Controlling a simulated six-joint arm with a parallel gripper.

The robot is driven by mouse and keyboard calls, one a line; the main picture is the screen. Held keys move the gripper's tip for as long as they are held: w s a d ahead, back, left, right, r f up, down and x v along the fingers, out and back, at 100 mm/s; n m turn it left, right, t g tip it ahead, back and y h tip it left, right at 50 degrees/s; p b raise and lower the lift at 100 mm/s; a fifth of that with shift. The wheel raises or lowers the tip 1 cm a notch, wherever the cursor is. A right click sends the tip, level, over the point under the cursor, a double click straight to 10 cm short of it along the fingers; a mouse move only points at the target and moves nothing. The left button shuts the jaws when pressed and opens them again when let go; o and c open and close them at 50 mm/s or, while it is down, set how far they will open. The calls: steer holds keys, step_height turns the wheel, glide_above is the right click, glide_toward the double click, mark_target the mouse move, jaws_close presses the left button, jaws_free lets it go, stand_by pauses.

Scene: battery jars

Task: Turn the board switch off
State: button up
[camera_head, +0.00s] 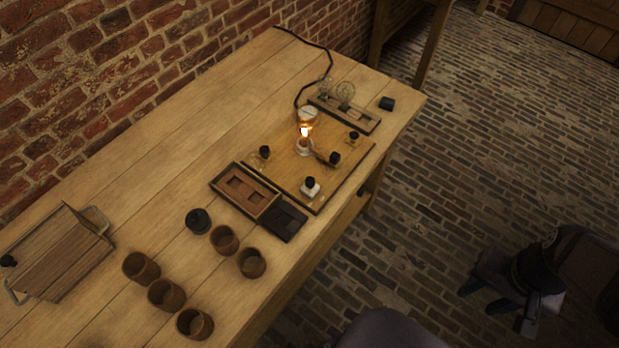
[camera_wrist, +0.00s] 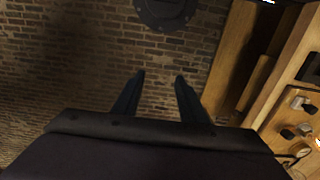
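The wooden board (camera_head: 285,150) lies on the workbench with a lit lamp (camera_head: 305,131) near its middle. A dark lever with a black knob (camera_head: 334,158) sits just right of the lamp. A white block with a black knob (camera_head: 310,187) stands near the board's front corner. I cannot tell for sure which of these is the switch. My gripper (camera_head: 478,301) is off the bench at the lower right, over the brick floor, far from the board. In the wrist view my gripper (camera_wrist: 159,77) has its two fingers apart with nothing between them. The board's parts are small there at the right edge.
Several brown jars (camera_head: 167,295) stand at the bench's near end. A wooden tray (camera_head: 246,190) and a dark slab (camera_head: 284,222) lie beside the board. A wooden case (camera_head: 60,250) is at the left. A stand with a wheel (camera_head: 345,92) is behind the board.

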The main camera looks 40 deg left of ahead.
steer(key=w+a+r, duration=0.2)
steer(key=w+a, duration=0.6)
glide_above(310, 180)
step_height(310, 180, down, 2)
steer(key=shift+f+m, duration=0.1)
steer(key=shift+m, duration=0.3)
steer(key=shift+f+p, duration=1.2)
steer(key=shift+f, duration=2.45)
jaws_close()
